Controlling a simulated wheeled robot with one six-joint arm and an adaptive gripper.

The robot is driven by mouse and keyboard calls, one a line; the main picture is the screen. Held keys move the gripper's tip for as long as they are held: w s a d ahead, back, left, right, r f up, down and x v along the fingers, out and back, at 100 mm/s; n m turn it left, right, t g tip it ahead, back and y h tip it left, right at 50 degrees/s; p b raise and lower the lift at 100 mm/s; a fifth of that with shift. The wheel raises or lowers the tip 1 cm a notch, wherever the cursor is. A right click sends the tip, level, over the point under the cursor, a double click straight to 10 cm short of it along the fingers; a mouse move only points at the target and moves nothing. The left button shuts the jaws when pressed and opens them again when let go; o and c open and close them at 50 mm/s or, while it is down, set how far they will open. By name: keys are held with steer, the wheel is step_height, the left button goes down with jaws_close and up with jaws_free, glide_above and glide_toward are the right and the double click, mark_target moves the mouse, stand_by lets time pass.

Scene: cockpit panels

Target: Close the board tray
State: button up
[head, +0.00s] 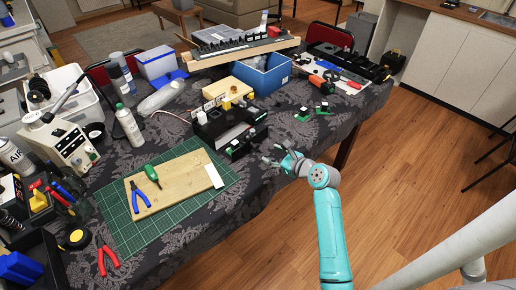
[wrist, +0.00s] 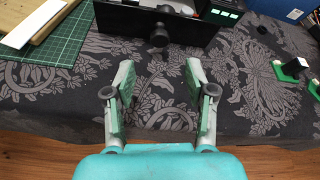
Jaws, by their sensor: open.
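The board tray (head: 247,145) is a black drawer at the front of a dark box-like unit (head: 210,124) on the table. It appears to stick out from the unit toward my gripper. In the wrist view its black front panel (wrist: 120,24) spans the top middle, with a round dark knob (wrist: 160,37). My gripper (head: 273,156) is at the table's near edge, just right of the tray. In the wrist view my gripper (wrist: 158,75) is open and empty, its fingers apart from the panel and the knob roughly between them. The tray's inside is mostly hidden.
A green cutting mat (head: 115,231) with a wooden board (head: 180,195), pliers and a screwdriver lies to the left. A blue bin (head: 262,80) stands behind. Small green pieces (head: 314,112) lie to the right. Patterned cloth between gripper and tray is clear.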

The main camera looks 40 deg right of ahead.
mark_target(257, 148)
steer(key=x, duration=0.9)
steer(key=shift+w, duration=0.1)
jaws_close()
